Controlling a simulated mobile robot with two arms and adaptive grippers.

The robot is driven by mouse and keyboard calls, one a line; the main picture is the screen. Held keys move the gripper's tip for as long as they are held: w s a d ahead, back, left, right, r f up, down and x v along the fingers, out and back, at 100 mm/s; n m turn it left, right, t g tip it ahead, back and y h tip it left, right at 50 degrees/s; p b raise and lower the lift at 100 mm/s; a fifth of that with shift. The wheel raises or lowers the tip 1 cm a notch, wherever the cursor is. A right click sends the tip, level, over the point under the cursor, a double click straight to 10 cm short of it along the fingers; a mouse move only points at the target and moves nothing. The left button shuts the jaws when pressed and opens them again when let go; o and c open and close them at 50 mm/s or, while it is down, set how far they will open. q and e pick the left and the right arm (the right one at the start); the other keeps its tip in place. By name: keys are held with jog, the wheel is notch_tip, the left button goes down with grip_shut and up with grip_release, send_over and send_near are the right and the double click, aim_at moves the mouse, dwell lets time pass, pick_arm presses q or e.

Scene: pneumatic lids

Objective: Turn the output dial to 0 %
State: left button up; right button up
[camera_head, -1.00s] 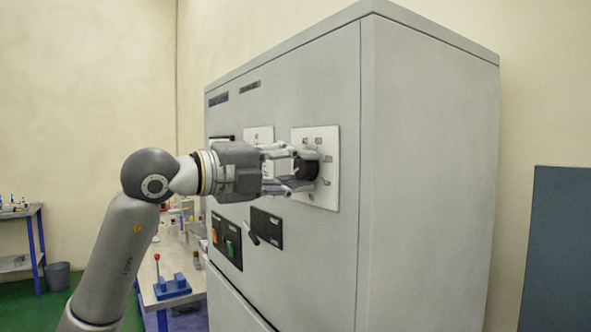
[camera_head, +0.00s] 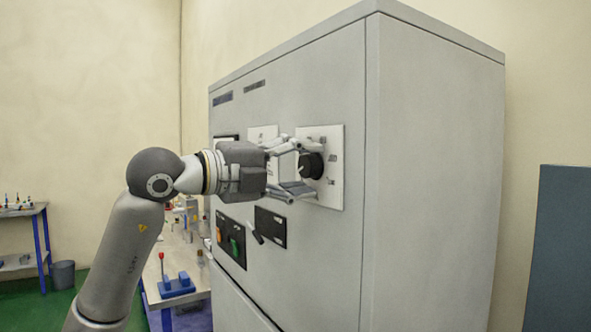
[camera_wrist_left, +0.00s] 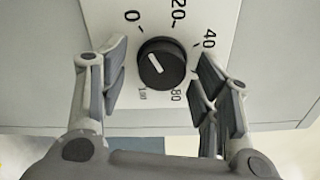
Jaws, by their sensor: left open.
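The output dial (camera_head: 312,166) is a round black knob on a white plate (camera_head: 330,190) on the cabinet front. In the left wrist view, the dial (camera_wrist_left: 163,63) carries a white mark slanting up-left, toward the printed 0. The numbers 0, 20, 40, 80 and 100 show around it; a finger covers part of the scale. My left gripper (camera_head: 304,168) is open, with its fingers above and below the dial in the head view. In the wrist view, my left gripper (camera_wrist_left: 160,78) has its pads on either side of the knob, with gaps visible. My right gripper is not in view.
The grey cabinet (camera_head: 430,170) also bears a black panel with a lever (camera_head: 256,232) below the dial and a switch panel (camera_head: 231,240) with orange and green buttons. A workbench (camera_head: 180,298) stands left behind my arm. A blue-grey panel (camera_head: 560,250) stands at right.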

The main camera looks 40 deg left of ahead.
pick_arm(q)
jog(key=v, duration=1.2)
dwell(0.6)
